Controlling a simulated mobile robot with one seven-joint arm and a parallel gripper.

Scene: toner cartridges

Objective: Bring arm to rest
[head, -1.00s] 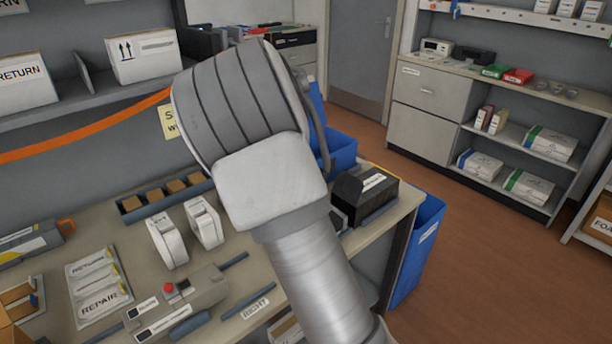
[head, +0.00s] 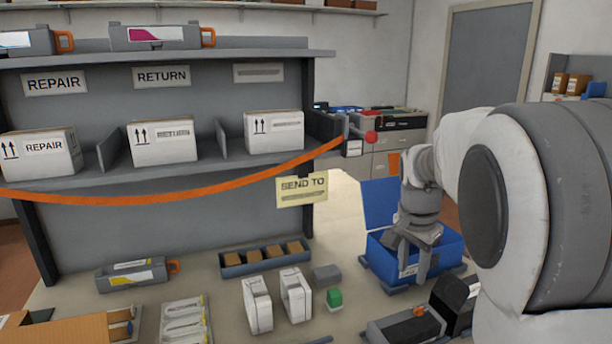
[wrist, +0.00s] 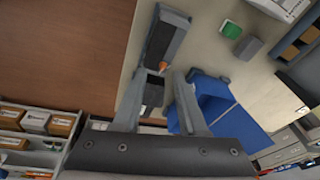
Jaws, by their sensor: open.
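My gripper (head: 414,274) is in the right half of the head view, pointing down in front of the open blue box (head: 452,246). In the wrist view my gripper (wrist: 160,82) has its two fingers spread apart, with nothing held between them. A dark grey tray (wrist: 166,38) lies beyond the fingertips there, and the blue box (wrist: 222,108) is to their right. My arm's large grey and white links fill the right side of the head view and hide part of the bench.
A shelf rack with white cartons (head: 45,156) stands behind the bench. An orange strap (head: 200,194) crosses its front, with a yellow card (head: 302,189) hanging by it. Two white upright units (head: 257,303), a green block (head: 334,297) and a row of brown blocks (head: 254,256) occupy the bench.

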